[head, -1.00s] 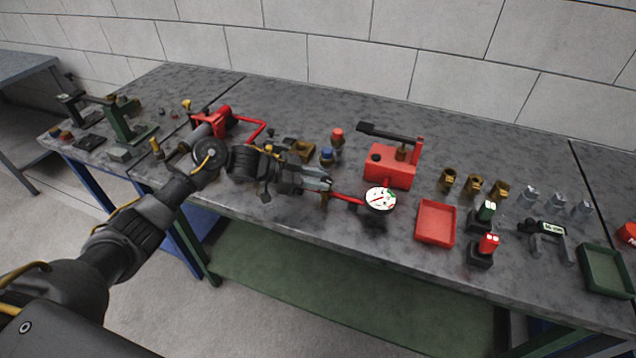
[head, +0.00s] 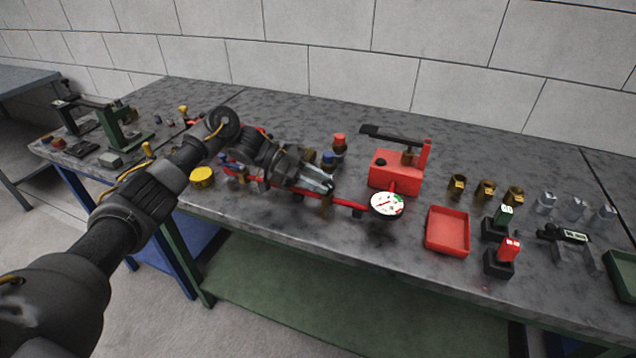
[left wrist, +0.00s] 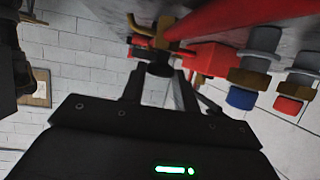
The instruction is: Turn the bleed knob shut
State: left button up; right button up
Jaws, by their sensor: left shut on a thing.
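My left gripper (head: 328,187) reaches in from the left, over the red pipe (head: 342,201) near the front of the bench. In the left wrist view its fingers (left wrist: 160,92) are shut on the dark bleed knob (left wrist: 160,69). The knob sits on a brass fitting (left wrist: 166,34) by the red pipe. In the head view the gripper hides the knob, and a bit of brass (head: 327,203) shows just below the fingertips. A white dial gauge (head: 387,203) stands at the pipe's right end. My right gripper is not in view.
A red pump box (head: 395,170) with a black lever stands behind the gauge. Red-capped (head: 339,142) and blue-capped (head: 328,159) fittings stand close behind the gripper. A red tray (head: 447,231) and several brass and grey fittings lie to the right. A yellow cap (head: 202,177) is near the forearm.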

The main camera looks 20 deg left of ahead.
pick_arm(q)
jog(key=o, duration=0.9)
